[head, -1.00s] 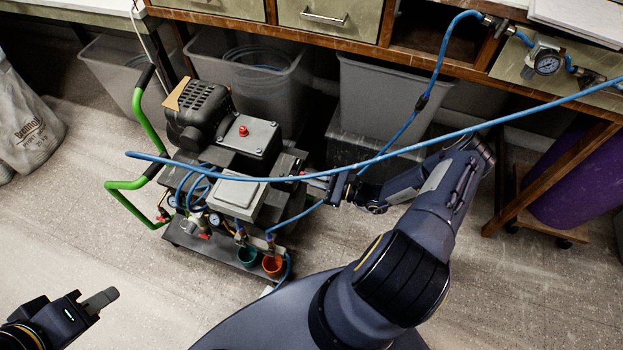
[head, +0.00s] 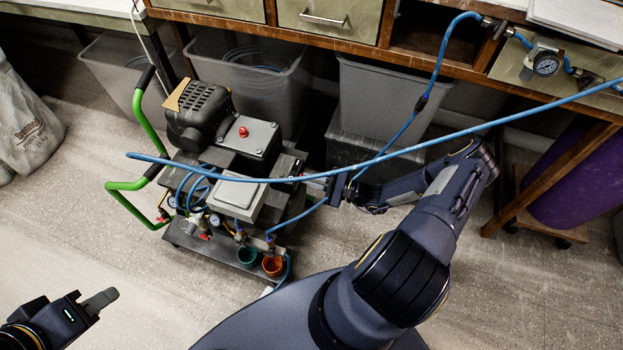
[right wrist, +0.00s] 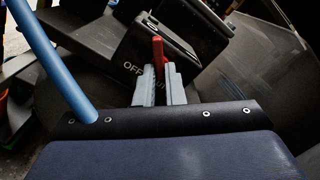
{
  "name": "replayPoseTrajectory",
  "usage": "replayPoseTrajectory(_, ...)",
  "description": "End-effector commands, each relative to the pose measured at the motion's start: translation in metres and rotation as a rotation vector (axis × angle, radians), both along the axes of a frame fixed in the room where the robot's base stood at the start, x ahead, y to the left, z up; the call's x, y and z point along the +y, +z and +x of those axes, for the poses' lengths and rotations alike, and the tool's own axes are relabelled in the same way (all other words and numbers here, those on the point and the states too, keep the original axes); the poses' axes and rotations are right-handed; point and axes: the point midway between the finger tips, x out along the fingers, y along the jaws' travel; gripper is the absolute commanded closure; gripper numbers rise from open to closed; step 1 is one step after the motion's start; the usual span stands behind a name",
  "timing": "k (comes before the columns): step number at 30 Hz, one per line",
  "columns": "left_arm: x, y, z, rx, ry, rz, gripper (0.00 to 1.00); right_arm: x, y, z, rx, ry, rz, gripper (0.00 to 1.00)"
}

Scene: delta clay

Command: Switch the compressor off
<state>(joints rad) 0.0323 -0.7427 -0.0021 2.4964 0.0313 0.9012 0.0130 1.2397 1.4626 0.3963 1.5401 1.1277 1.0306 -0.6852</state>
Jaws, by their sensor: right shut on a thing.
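The compressor (head: 202,105) stands on the floor, a black machine on a cart with a green handle. A red button (head: 243,131) tops its black box. In the right wrist view, a red lever (right wrist: 157,50) stands up from a dark box (right wrist: 140,48) marked OFF; more lettering is partly hidden by the fingers. My right gripper (right wrist: 158,80) is shut on the red lever. In the head view, my right gripper (head: 306,182) is at the compressor's right side, and the lever is hard to see there. My left gripper (head: 103,299) is away at the lower left, its finger gap unclear.
A blue hose (head: 440,147) crosses in front of the compressor and over my right gripper. Grey bins (head: 372,92) stand behind it under the wooden bench (head: 455,72).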

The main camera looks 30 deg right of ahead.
Motion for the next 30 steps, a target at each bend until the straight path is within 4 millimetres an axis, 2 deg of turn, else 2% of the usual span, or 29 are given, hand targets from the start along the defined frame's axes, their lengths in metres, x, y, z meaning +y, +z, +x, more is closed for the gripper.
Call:
replayPoseTrajectory(8,0.0,0.0,0.0,0.0,0.0,0.0,0.69,0.0,0.0,-0.001,0.0,0.0,-0.002,1.0)
replayPoseTrajectory(9,0.0,0.0,0.0,0.0,0.0,0.0,0.69,0.0,0.0,-0.001,0.001,0.0,-0.001,0.87)
replayPoseTrajectory(13,0.0,0.0,0.0,0.0,0.0,0.0,0.69,0.0,0.0,-0.001,0.001,0.0,-0.001,0.7)
replayPoseTrajectory(23,0.0,0.001,0.0,0.0,0.0,0.0,0.69,-0.002,0.0,-0.002,0.001,-0.001,0.0,0.69)
replayPoseTrajectory(30,0.0,0.006,0.0,0.0,0.0,0.0,0.69,-0.026,0.0,-0.029,0.002,-0.004,-0.002,0.69)
